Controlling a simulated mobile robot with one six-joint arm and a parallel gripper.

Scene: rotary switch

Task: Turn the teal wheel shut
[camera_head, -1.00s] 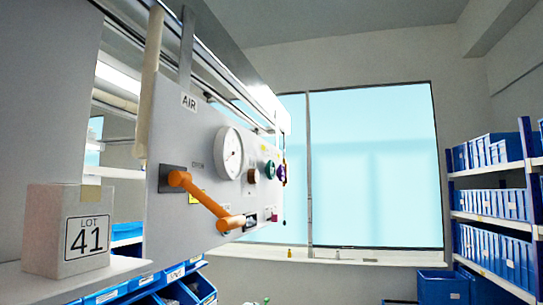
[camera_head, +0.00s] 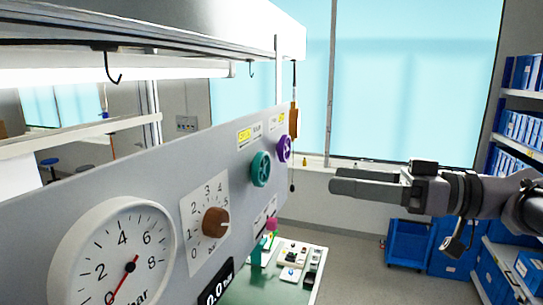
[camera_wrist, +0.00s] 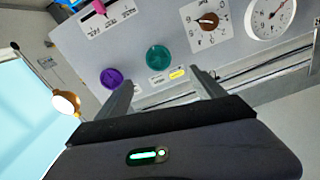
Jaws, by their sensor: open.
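The teal wheel (camera_head: 260,169) is mounted on the grey panel (camera_head: 150,185), between the brown knob and the purple wheel. It also shows in the wrist view (camera_wrist: 158,57), ahead of my gripper and between the lines of its two fingers. My gripper (camera_head: 336,181) is to the right of the teal wheel in the head view, apart from the panel. In the wrist view my gripper (camera_wrist: 165,85) has its fingers spread, with nothing between them.
A purple wheel (camera_head: 284,149) sits just beside the teal one. A brown knob (camera_head: 215,222), a round gauge (camera_head: 118,262) and a pink knob (camera_head: 271,224) are on the same panel. A green bench (camera_head: 262,285) with small parts lies below. Blue bins (camera_head: 410,243) stand at right.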

